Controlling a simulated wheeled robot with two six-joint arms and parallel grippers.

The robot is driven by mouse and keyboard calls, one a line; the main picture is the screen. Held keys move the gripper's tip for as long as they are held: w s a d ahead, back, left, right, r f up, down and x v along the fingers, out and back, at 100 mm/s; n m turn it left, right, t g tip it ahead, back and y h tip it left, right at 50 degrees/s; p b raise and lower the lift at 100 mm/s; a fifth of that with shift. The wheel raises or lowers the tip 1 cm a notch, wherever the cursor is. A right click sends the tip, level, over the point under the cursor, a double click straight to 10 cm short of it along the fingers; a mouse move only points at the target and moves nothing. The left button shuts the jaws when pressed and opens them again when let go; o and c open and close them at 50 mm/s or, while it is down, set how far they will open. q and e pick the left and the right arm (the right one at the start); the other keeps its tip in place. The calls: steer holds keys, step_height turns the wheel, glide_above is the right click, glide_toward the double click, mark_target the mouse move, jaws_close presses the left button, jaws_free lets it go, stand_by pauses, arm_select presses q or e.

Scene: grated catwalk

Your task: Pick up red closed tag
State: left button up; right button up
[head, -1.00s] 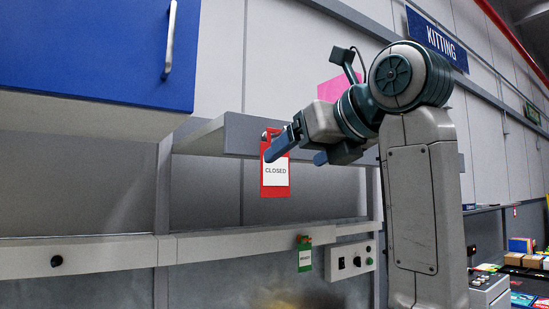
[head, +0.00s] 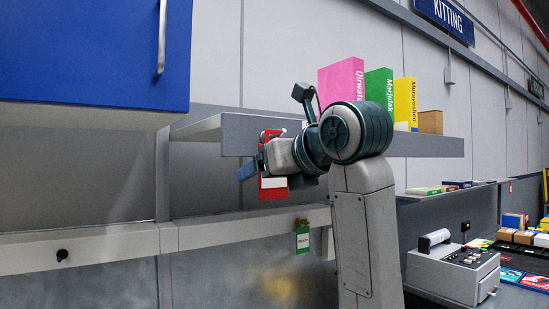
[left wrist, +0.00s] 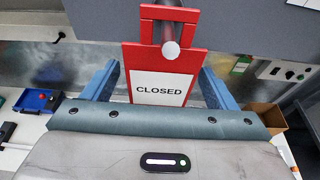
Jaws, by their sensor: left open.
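The red closed tag (head: 272,194) hangs from a peg at the front edge of a grey shelf, partly hidden by my gripper in the head view. In the left wrist view the tag (left wrist: 160,88) shows its white CLOSED label facing me, with the round peg end through its top opening. My left gripper (head: 270,178) is open at the tag. Its two blue fingers (left wrist: 158,85) stand to the left and right of the tag, with a gap on each side. My right gripper is not in view.
A blue cabinet (head: 95,55) hangs at upper left. The grey shelf (head: 430,146) carries pink, green and yellow boxes and a brown one. A green tag (head: 303,240) hangs from the lower rail. A grey machine (head: 453,272) stands at lower right.

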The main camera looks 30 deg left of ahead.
arm_select(q)
steer(key=shift+w+a+f, duration=0.2)
steer(key=shift+w+a, duration=0.05)
steer(key=shift+a, duration=0.35)
steer(key=shift+d, duration=0.1)
steer(key=c, duration=1.1)
steer(key=shift+o, duration=0.2)
